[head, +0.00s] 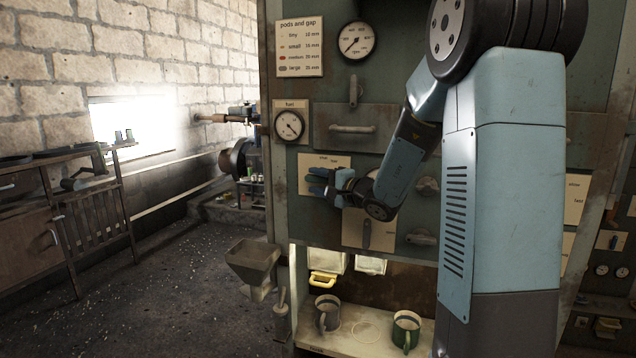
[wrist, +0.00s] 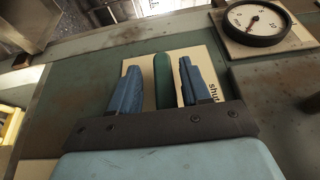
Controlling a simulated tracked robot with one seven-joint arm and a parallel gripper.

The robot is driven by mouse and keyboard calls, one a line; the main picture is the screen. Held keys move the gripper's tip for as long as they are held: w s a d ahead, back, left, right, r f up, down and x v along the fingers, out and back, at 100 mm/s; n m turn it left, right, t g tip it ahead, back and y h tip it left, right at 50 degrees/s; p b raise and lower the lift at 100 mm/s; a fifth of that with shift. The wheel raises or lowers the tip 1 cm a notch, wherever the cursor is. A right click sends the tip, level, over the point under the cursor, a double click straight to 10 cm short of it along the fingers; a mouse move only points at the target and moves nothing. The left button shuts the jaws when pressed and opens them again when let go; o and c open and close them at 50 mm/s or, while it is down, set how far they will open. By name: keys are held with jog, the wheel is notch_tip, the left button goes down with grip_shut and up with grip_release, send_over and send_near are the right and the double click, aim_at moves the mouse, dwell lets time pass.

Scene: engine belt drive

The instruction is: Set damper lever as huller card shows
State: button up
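A green lever handle (wrist: 163,82) stands in front of a cream card (wrist: 207,65) in the wrist view; part of the card's lettering reads "shut". My gripper (wrist: 158,85) has its two blue fingers spread, one on each side of the handle, with a gap on both sides. In the head view my gripper (head: 320,182) is at the cream card (head: 335,161) on the green machine panel, and the handle cannot be made out there. A card headed "pods and gap" (head: 299,47) hangs at the panel's upper left. I cannot tell which card is the huller card.
A fuel gauge (head: 290,124) sits above the lever card, and it also shows in the wrist view (wrist: 257,22). A drawer handle (head: 352,129) sticks out to its right. Below are another lever (head: 366,234), a hopper (head: 252,258) and two mugs on a shelf (head: 355,345).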

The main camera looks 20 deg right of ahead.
jog(key=shift+s+d+r, duration=0.1)
jog(key=shift+s+d, duration=0.2)
jog(key=shift+s, duration=0.1)
jog(key=v, duration=1.2)
jog(key=shift+s+d+f, duration=0.15)
jog(key=shift+s+f, duration=0.1)
jog(key=shift+s, duration=0.1)
